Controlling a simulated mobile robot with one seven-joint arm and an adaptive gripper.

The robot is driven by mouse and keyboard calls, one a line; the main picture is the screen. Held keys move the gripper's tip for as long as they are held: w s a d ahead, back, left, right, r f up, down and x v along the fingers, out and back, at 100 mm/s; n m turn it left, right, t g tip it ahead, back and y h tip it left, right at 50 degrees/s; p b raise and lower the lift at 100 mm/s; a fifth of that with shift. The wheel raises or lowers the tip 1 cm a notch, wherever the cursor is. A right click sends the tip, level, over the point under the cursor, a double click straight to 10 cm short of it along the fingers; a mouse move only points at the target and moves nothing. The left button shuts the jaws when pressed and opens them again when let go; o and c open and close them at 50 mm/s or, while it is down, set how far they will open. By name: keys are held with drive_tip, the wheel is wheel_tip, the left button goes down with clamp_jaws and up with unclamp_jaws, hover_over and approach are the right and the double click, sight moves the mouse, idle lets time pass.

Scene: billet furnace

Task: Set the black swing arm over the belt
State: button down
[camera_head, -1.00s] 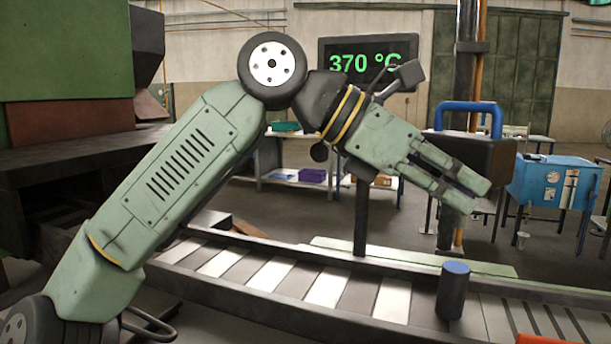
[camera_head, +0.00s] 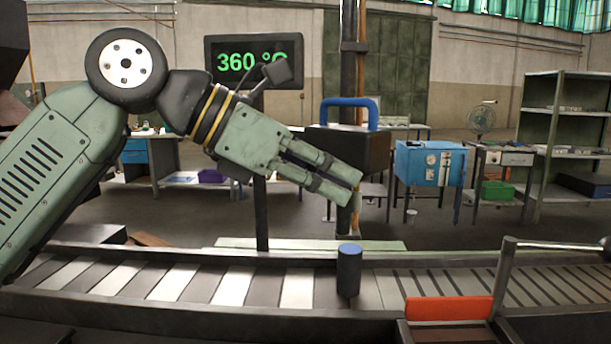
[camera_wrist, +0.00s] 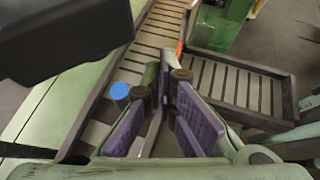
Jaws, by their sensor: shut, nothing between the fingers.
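A black box-shaped body with a blue loop handle (camera_head: 349,103) on top stands beyond the belt, and I take it for the black swing arm (camera_head: 365,146). A dark block (camera_wrist: 60,40) fills the upper left of the wrist view, probably the same body. The slatted belt (camera_head: 233,287) runs across the front. My gripper (camera_head: 352,187) is shut and empty, pointing down to the right above the belt, and overlaps the black body's lower part in the head view. I cannot tell whether they touch. The wrist view shows its purple-padded fingers (camera_wrist: 165,82).
A dark post with a blue cap (camera_head: 348,270) stands at the belt, below my gripper. A red-orange block (camera_head: 449,308) and a metal frame (camera_head: 503,280) are at the front right. A display (camera_head: 254,62) reads 360 °C.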

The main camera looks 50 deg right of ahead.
drive_tip(key=a+r+b, duration=0.1)
drive_tip(key=a+r, duration=0.4)
drive_tip(key=a, duration=0.4)
drive_tip(key=shift+a, duration=0.35)
drive_tip(key=shift+w, duration=0.1)
